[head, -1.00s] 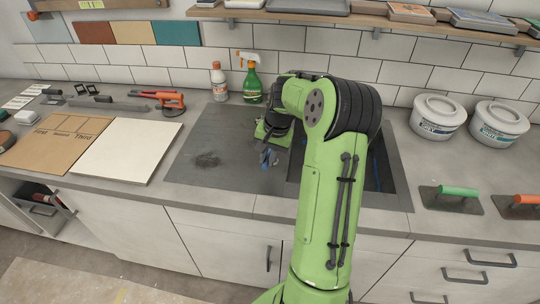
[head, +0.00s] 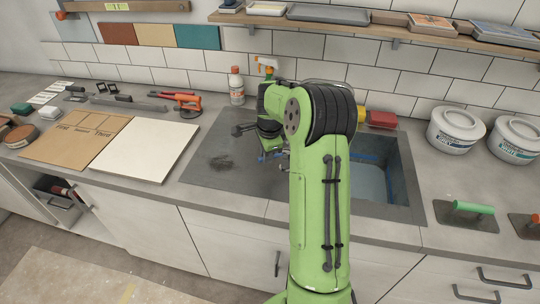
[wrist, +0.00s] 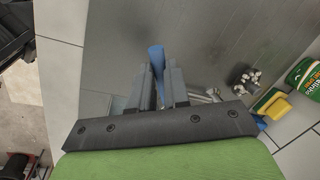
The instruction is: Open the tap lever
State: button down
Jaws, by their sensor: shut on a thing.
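My gripper (wrist: 160,85) is shut on a slim blue thing (wrist: 157,58), which sticks out past the dark fingers in the wrist view. I cannot tell what it is. In the head view, a small bit of blue shows by the gripper (head: 272,155), over the grey drainboard (head: 215,172) left of the sink basin. In the wrist view, shiny metal fittings (wrist: 244,78) stand right of the fingers, apart from them. They may be the tap, but I cannot clearly make out its lever. In the head view my arm hides much of the area behind the basin.
A sink basin (head: 372,183) lies right of my arm. Behind it are a red block (head: 382,119) and a yellow thing (head: 361,113). A white bottle (head: 237,88) stands by the wall. White tubs (head: 455,130) stand at right. A white board (head: 145,150) lies left.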

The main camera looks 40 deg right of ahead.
jog(key=shift+w+d+m+h, duration=0.3)
jog(key=shift+w+m, duration=0.45)
jog(key=shift+m, duration=0.45)
jog(key=c, duration=1.1)
grip_release()
jog(key=p+v, duration=0.2)
jog(key=v, duration=1.3)
jog(key=shift+r, duration=0.4)
